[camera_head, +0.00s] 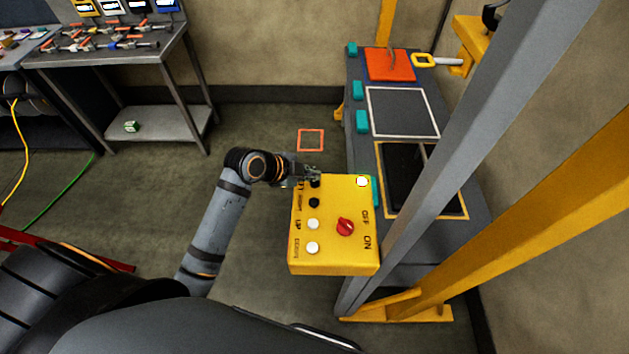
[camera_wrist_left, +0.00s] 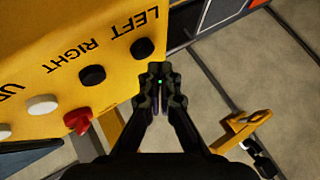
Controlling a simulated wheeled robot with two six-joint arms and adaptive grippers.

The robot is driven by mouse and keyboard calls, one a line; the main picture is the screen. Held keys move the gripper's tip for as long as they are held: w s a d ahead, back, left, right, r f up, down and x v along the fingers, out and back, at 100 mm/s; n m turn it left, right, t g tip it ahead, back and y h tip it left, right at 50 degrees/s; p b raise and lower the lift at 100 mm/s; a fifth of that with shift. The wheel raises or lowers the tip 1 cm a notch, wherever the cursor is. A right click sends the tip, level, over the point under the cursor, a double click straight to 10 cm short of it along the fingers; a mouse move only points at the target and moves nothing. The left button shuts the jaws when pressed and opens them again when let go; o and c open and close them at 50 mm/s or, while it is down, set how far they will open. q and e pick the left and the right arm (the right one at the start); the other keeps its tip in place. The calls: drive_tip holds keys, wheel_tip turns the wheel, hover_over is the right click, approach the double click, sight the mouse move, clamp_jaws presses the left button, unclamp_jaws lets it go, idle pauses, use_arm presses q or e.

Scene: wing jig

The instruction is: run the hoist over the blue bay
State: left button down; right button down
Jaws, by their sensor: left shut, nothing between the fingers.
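A yellow control box (camera_head: 335,250) stands in the middle of the head view, with two black buttons, two white buttons and a red knob (camera_head: 345,227) between OFF and ON. The wrist view shows its black LEFT button (camera_wrist_left: 143,47) and black RIGHT button (camera_wrist_left: 92,75). My left gripper (camera_head: 314,172) is shut and empty at the box's far left corner. In the wrist view its fingertips (camera_wrist_left: 160,76) lie just beside the LEFT button; I cannot tell whether they touch the box. I cannot make out a blue bay clearly. My right gripper is out of view.
A grey bench (camera_head: 355,75) carries a red plate (camera_head: 388,65), a white-outlined bay (camera_head: 402,110) and a yellow-outlined dark bay (camera_head: 415,180). A yellow-and-grey frame (camera_head: 530,180) rises at right. A tool table (camera_head: 120,55) stands back left.

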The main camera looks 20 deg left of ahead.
use_arm(q)
drive_tip(key=shift+f, duration=0.4)
drive_tip(key=shift+f+b, duration=0.5)
drive_tip(key=shift+b, duration=0.05)
idle(0.5)
idle(0.8)
idle(4.8)
drive_tip(key=shift+r+p, duration=0.8)
drive_tip(key=shift+r, duration=0.15)
